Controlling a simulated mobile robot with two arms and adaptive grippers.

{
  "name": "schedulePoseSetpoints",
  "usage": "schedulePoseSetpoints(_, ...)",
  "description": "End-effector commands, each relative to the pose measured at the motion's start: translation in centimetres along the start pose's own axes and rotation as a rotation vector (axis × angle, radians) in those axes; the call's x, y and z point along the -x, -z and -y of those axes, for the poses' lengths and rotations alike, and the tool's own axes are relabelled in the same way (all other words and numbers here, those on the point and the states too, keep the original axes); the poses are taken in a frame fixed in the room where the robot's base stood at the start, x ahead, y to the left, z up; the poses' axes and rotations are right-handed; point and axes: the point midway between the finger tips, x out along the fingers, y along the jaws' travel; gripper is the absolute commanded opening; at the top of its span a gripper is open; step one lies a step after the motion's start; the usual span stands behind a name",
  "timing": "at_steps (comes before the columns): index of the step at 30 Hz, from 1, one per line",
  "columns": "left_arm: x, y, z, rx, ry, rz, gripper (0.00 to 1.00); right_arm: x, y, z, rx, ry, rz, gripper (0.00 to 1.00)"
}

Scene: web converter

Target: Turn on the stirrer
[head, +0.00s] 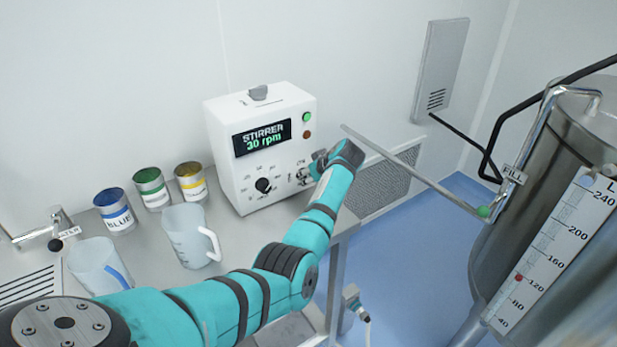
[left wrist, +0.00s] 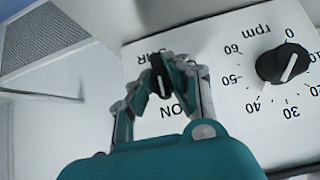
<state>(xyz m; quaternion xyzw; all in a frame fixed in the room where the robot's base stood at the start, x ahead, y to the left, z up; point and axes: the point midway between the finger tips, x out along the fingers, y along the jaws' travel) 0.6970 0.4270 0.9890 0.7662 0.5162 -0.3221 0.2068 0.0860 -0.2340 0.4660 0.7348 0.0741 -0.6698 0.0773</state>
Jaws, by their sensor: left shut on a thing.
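The stirrer control box (head: 225,165) is white and stands on the bench against the wall. Its display (head: 262,138) reads "STIRRER 30 rpm". A green lamp (head: 306,117) and a dull reddish lamp (head: 307,134) sit on its front. My left gripper (head: 318,163) is at the lower right of the front panel. In the left wrist view, its fingers (left wrist: 162,88) are shut on the small black switch knob (left wrist: 158,68), beside the "ON" label (left wrist: 172,110). The black rpm knob (head: 263,185) is apart from the gripper; it also shows in the left wrist view (left wrist: 284,63).
A clear jug (head: 185,235), another jug (head: 92,262) and blue (head: 116,215), green (head: 151,190) and yellow (head: 190,182) cans stand on the bench left of the box. A steel tank (head: 530,185) with a scale stands at right. Blue floor lies between.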

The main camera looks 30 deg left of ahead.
Motion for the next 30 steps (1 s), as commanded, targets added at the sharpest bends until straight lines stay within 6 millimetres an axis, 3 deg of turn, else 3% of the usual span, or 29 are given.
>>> schedulePoseSetpoints(3, 0.0, 0.0, 0.0, -0.004, 0.000, -0.001, 0.00, 0.0, 0.0, 0.0, 0.000, 0.000, 0.000, 0.00)
schedulePoseSetpoints(4, 0.0, 0.0, 0.0, -0.004, 0.000, -0.001, 0.15, 0.0, 0.0, 0.0, 0.000, 0.000, 0.000, 0.00)
schedulePoseSetpoints(9, 0.0, 0.0, 0.0, -0.002, 0.000, -0.001, 0.36, 0.0, -0.1, -0.1, 0.001, -0.001, 0.001, 0.00)
schedulePoseSetpoints(20, 0.7, 0.0, -0.1, -0.001, -0.002, -0.002, 0.36, 0.0, -0.2, -0.4, 0.002, -0.005, 0.002, 0.00)
schedulePoseSetpoints(30, 7.3, -0.1, -0.1, 0.000, -0.005, -0.001, 0.36, 0.0, -0.1, -0.2, 0.001, -0.002, 0.001, 0.00)
